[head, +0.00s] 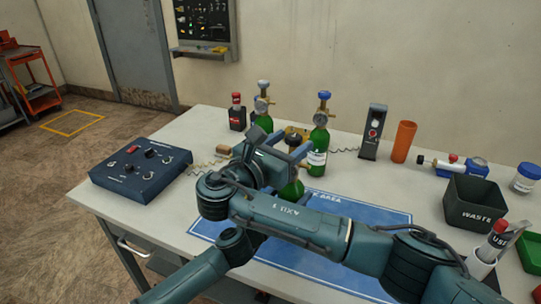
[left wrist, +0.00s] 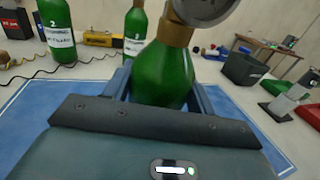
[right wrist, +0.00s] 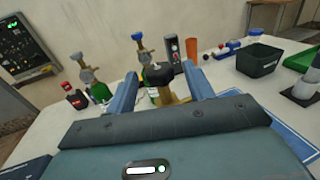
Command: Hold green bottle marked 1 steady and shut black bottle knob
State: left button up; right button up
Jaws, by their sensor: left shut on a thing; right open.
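A green bottle (head: 292,190) stands over the blue mat (head: 345,208), partly hidden behind my right arm. In the left wrist view the bottle (left wrist: 165,75) sits between the fingers of my left gripper (left wrist: 160,92), which is shut on its body. No number shows on this side. Its brass neck and part of a round gauge (left wrist: 203,8) show above. In the right wrist view the black knob (right wrist: 158,72) tops the brass valve (right wrist: 173,94). My right gripper (right wrist: 161,78) is open, with a finger on either side of the knob; contact cannot be told.
Two blue- and white-knobbed green bottles (head: 318,150) (head: 264,118) stand behind. A control box (head: 142,170) is at left. A grey device (head: 373,133), orange cylinder (head: 402,142) and waste bin (head: 474,204) are at right. My right arm crosses above the mat.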

jog(key=v, duration=1)
jog(key=shift+a, duration=0.1)
pick_arm(q)
jog(key=o, duration=1.6)
jog(key=shift+c, duration=0.2)
